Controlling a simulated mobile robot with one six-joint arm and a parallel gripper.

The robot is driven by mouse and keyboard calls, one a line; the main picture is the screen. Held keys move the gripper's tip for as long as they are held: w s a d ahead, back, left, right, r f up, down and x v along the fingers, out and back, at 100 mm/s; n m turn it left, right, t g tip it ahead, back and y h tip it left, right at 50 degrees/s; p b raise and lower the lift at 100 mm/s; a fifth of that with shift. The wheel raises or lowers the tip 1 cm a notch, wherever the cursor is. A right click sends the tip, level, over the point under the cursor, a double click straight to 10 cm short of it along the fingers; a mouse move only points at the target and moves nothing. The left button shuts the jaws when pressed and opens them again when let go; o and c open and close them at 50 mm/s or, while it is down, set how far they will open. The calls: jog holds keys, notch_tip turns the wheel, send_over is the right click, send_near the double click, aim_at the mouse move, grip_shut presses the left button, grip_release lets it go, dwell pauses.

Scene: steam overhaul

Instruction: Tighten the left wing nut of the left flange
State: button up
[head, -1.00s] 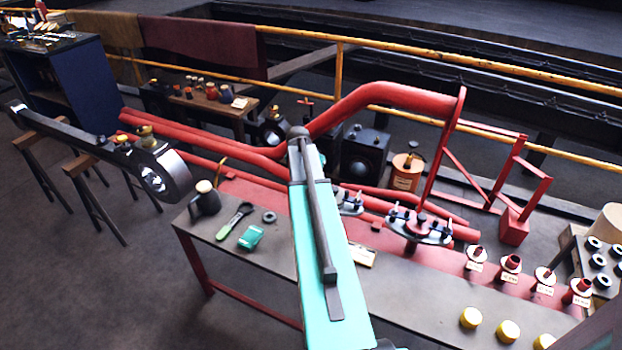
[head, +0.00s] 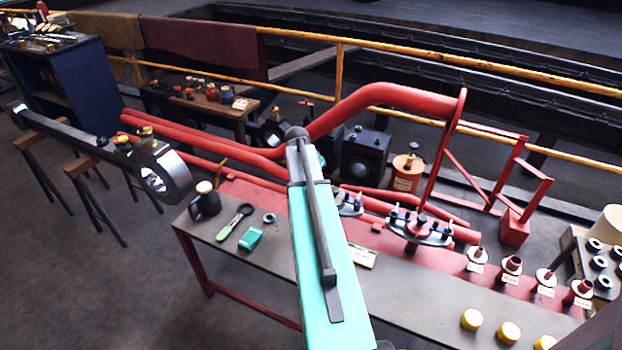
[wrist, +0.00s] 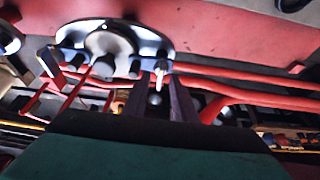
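The left flange (head: 348,204) is on the red pipework over the bench in the head view, partly hidden by my teal arm. In the wrist view the flange (wrist: 72,35) is a shiny round disc with several studs and nuts along its near edge. My gripper (wrist: 160,76) has two dark fingers pointing at the flange's right-hand edge there. One wing nut on its pale stud (wrist: 157,84) shows in the gap between the fingers, which stand apart on either side of it. I cannot make out contact. My gripper is hidden in the head view.
A second flange (head: 420,232) with studs stands to the right. Red pipes (head: 390,98) rise behind. The bench (head: 440,292) carries a dark mug (head: 205,203), a green-handled tool (head: 235,222), a teal box (head: 250,239) and yellow caps (head: 509,332). The bench front is partly clear.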

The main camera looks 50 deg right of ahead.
jog(key=shift+r, duration=0.1)
jog(key=b+v, duration=0.1)
jog(key=v, duration=1.2)
jog(key=shift+r, duration=0.3)
jog(key=shift+a, duration=0.1)
dwell(0.4)
jog(key=w+a+f+n+y, duration=0.1)
jog(key=w+a+f+n, duration=0.3)
jog(key=a+f, duration=0.7)
jog(key=s+a+f+n+y, duration=0.15)
jog(key=a+f+n, duration=0.35)
jog(key=a, duration=0.7)
jog(key=s+a+f+n+g+y, duration=0.1)
jog(key=s+a+f+n, duration=0.15)
jog(key=a+f, duration=0.6)
jog(key=s+a+f+n+y, duration=0.1)
jog(key=s+a+f+n, duration=0.2)
jog(key=a, duration=1.2)
jog(key=s+f+g, duration=0.3)
jog(key=s+f, duration=0.6)
jog(key=s, duration=0.3)
jog(key=s+f+g, duration=0.2)
jog(key=s+f, duration=0.7)
jog(key=s, duration=0.4)
jog(key=shift+d+f+g, duration=0.25)
jog(key=shift+f+g, duration=0.15)
